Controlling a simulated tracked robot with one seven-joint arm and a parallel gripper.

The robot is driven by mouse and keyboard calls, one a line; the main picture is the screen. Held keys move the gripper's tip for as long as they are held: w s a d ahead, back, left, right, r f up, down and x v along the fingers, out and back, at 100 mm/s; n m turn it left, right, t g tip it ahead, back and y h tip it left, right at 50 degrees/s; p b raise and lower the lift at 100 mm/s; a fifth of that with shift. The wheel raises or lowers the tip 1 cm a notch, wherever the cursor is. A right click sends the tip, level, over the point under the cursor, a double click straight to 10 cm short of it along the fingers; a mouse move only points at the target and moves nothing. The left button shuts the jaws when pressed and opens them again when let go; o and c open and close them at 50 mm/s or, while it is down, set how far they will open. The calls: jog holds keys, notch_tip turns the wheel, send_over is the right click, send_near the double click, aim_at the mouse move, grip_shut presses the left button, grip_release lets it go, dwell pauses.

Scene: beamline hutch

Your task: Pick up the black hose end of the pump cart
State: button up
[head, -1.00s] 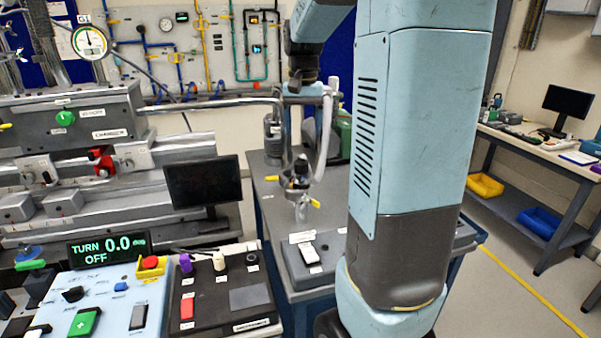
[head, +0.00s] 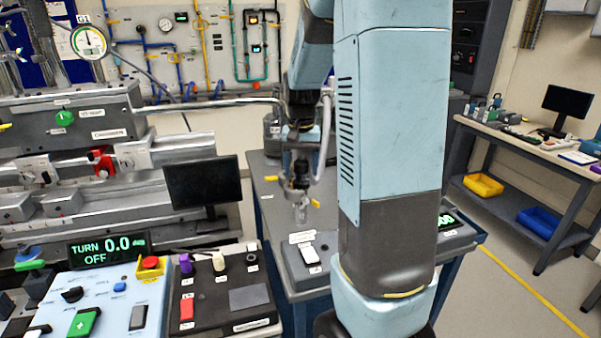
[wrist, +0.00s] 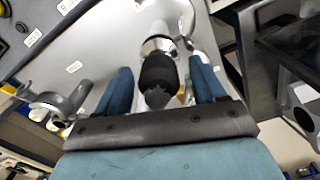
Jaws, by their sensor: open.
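The black hose end (wrist: 158,76) sits between my gripper's two blue fingers in the wrist view, with a metal collar (wrist: 158,42) beyond it. My gripper (wrist: 160,68) is open, with a finger on each side; I see small gaps beside the black part. In the head view my gripper (head: 299,160) hangs over the pump cart (head: 268,207), around the dark hose end (head: 301,177). A pale hose (head: 324,145) curves down on the right. My arm hides part of the cart.
A metal elbow fitting (wrist: 65,103) stands left of my gripper in the wrist view. A yellow clamp handle (head: 271,178) shows beside the hose end. A black monitor (head: 202,182) and control panels stand to the left. Open floor lies to the right.

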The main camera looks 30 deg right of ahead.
jog(key=shift+f, duration=0.1)
jog(key=c, duration=1.2)
jog(key=shift+c, duration=0.2)
jog(key=shift+r, duration=0.6)
jog(key=s+a+r, duration=0.2)
jog(key=s+r, duration=0.4)
jog(key=s+a+r, duration=0.3)
jog(key=s+r, duration=0.3)
jog(key=s, duration=0.1)
jog(key=shift+a, duration=0.3)
